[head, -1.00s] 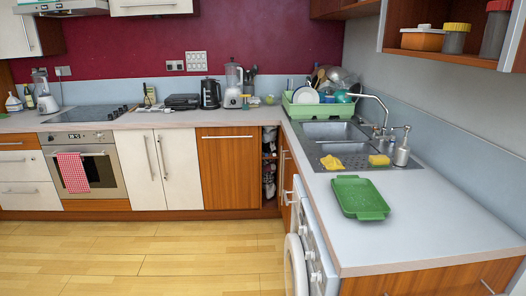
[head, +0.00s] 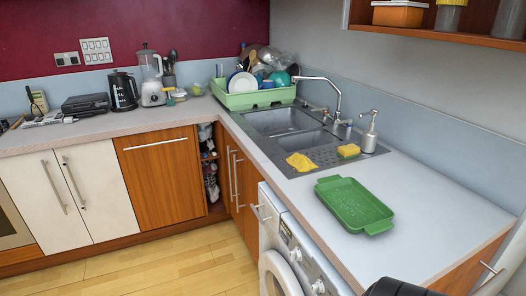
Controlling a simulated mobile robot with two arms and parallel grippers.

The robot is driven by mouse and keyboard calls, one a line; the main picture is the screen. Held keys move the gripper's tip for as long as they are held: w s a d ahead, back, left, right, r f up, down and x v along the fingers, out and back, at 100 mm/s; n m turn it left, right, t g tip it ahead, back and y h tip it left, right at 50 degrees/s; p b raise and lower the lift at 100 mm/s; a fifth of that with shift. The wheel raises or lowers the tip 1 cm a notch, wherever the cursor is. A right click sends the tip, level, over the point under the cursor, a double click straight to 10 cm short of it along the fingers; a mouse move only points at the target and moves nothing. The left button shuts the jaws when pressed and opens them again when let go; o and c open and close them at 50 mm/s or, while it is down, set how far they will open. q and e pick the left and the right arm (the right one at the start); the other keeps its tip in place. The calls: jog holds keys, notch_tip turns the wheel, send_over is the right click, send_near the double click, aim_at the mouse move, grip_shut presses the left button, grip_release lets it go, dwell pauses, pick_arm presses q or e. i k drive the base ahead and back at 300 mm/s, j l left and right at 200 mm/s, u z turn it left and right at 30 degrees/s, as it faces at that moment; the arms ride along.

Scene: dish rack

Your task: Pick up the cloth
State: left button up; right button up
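A crumpled yellow cloth (head: 300,162) lies on the ribbed drainer of the metal sink (head: 318,140), at its front left part. A yellow sponge (head: 348,151) sits to its right on the drainer. Neither of my grippers shows in the head view. A dark rounded part enters at the bottom edge right of centre, but no fingers are visible on it.
A green tray (head: 354,203) lies on the worktop in front of the sink. A soap dispenser (head: 369,133) and a tap (head: 335,100) stand behind the drainer. A green dish rack (head: 252,97) full of dishes stands beyond the sink.

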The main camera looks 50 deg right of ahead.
aim_at(301, 162)
jog(key=i+j+z, duration=0.1)
jog(key=i+z, duration=0.35)
jog(key=i+j+z, duration=0.25)
jog(key=i+z, duration=0.25)
jog(key=k, duration=0.1)
